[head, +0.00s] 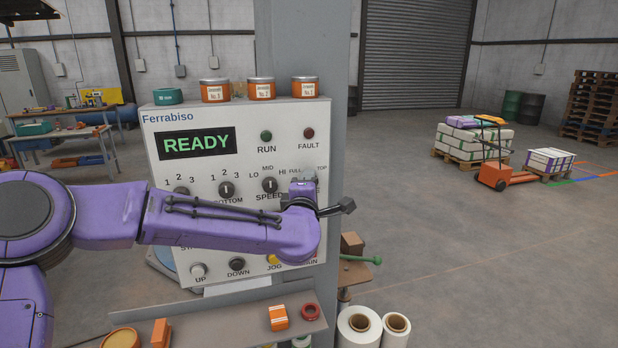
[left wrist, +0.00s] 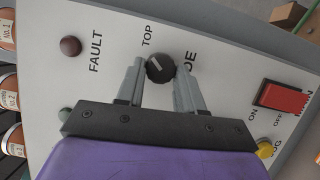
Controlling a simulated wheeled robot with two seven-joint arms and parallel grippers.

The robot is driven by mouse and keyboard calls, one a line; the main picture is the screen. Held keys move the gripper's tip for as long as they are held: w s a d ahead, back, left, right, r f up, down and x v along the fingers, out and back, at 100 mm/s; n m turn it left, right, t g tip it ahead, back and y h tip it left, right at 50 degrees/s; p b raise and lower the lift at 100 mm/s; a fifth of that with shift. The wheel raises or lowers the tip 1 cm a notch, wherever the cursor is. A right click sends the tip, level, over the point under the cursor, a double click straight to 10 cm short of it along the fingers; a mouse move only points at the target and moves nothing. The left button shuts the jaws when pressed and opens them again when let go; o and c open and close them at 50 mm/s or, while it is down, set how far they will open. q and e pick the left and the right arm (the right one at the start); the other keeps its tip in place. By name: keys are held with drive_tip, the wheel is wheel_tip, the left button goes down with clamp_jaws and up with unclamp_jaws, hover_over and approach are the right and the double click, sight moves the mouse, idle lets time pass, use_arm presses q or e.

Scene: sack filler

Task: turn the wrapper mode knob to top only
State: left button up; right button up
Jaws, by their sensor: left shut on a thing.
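The control panel (head: 160,135) faces me, and its display reads READY. The wrapper mode knob (left wrist: 160,68) is a small dark round knob in the left wrist view, close to the word TOP. My left gripper (left wrist: 161,76) has a finger on each side of the knob and is shut on it. The knob's pointer is too small to read with certainty. In the head view my left gripper (head: 305,187) is at the panel's right side, below the FULL and TOP labels, and my purple arm hides the knob. My right gripper is in neither view.
The speed knob (head: 269,184) and bottom knob (head: 226,189) are left of my gripper. A red switch (left wrist: 282,97) and a yellow button (left wrist: 265,149) are near it. Orange tins (head: 261,88) stand on the panel top. A shelf (head: 200,328) with small items lies below.

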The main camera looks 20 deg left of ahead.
use_arm(q)
drive_tip(key=shift+m+p, duration=0.35)
drive_tip(key=shift+m, duration=0.05)
idle(0.4)
drive_tip(key=o, duration=1)
drive_tip(key=shift+o, duration=0.2)
drive_tip(key=b+v, duration=0.4)
drive_tip(key=v, duration=0.6)
drive_tip(key=shift+s+r, duration=0.2)
drive_tip(key=shift+s, duration=0.05)
